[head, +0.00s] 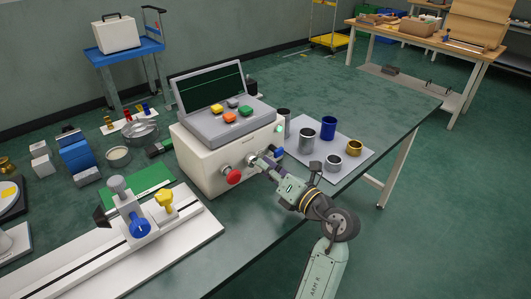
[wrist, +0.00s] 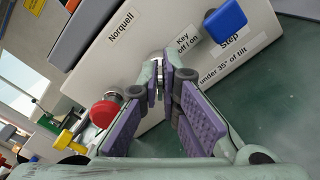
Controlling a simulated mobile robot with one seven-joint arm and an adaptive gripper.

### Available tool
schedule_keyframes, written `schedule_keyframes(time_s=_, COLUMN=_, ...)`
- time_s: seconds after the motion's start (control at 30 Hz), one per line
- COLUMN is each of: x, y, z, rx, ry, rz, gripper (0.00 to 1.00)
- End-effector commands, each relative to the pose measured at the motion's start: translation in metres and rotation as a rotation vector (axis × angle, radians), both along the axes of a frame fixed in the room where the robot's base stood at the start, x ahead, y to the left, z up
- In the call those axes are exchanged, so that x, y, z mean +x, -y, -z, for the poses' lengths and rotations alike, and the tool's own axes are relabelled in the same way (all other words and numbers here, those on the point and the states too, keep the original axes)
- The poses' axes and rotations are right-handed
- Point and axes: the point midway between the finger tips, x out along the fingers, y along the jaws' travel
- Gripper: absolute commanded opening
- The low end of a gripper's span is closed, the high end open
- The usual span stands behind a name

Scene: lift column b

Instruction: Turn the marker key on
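The marker (head: 222,155) is a cream box with a grey sloped top, colored buttons and a raised dark screen. Its key (wrist: 158,62) sits in the front face in the wrist view, left of the label "Key off / on" (wrist: 188,40). My gripper (wrist: 159,78) has its fingertips drawn together at the key, one on each side of its metal part. The fingers hide most of the key, and its angle cannot be read clearly. In the head view my gripper (head: 258,160) is at the front face, right of the red button (head: 233,176).
A blue knob (wrist: 226,20) labelled "Step" is close to the right finger. The red button (wrist: 104,112) is close to the left finger. A grey mat (head: 330,165) with several cups lies right of the box. A slide fixture (head: 130,235) stands at the front left.

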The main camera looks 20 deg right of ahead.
Motion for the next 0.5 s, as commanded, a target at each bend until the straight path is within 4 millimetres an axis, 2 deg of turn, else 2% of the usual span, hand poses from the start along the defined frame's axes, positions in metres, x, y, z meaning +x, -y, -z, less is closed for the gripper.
schedule_keyframes(time_s=0.03, x=0.0002, y=-0.0003, z=-0.0059, rx=0.04, ry=-0.016, rz=-0.001, gripper=0.0)
schedule_keyframes(time_s=0.5, x=0.0006, y=0.0017, z=0.0003, rx=0.246, ry=-0.089, rz=0.0, gripper=0.0)
